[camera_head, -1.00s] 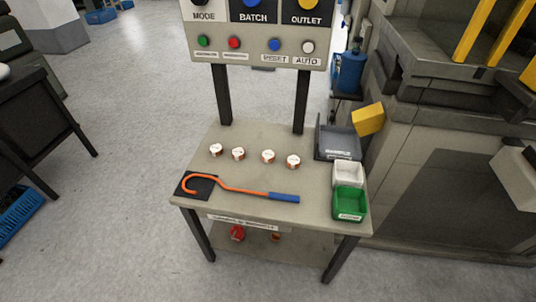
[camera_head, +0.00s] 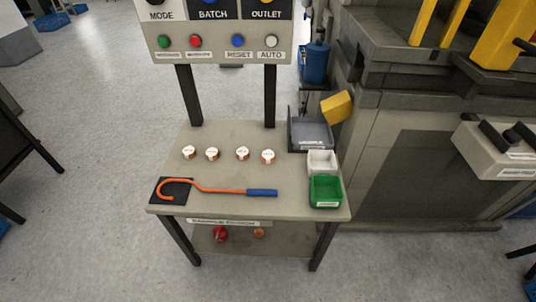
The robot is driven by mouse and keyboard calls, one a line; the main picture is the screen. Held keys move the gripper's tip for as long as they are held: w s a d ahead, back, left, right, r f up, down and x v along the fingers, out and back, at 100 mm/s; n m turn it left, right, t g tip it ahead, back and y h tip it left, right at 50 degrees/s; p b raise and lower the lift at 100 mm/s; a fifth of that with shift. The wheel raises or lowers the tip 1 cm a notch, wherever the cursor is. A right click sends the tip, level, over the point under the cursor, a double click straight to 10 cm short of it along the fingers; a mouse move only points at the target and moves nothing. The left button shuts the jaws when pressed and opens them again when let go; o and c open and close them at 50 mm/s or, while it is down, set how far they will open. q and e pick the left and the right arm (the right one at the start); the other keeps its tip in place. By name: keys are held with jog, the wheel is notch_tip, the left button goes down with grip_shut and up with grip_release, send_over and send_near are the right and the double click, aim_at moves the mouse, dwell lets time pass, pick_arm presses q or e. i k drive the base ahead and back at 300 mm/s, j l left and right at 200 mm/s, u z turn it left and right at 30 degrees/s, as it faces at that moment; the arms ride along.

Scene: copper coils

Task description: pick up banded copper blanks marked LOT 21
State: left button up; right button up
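Several small copper blanks with white tops stand in a row on the sample table (camera_head: 300,170). From left to right I see a first blank (camera_head: 189,152), a second blank (camera_head: 212,154), a third blank (camera_head: 242,153) and a last blank (camera_head: 268,157). Their lot markings are too small to read, and I cannot tell which are banded. Neither of my grippers shows in the head view.
An orange hook with a blue handle (camera_head: 262,193) lies in front of the blanks, its curved end on a black mat (camera_head: 181,186). A grey bin (camera_head: 311,134), white bin (camera_head: 322,161) and green bin (camera_head: 325,191) stand at right. A button panel (camera_head: 217,46) rises behind.

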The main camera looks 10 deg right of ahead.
aim_at(242, 153)
jog(key=i+z, duration=0.25)
jog(key=z, duration=0.2)
jog(key=i+j+z, duration=0.1)
jog(key=i+z, duration=0.2)
jog(key=z, duration=0.2)
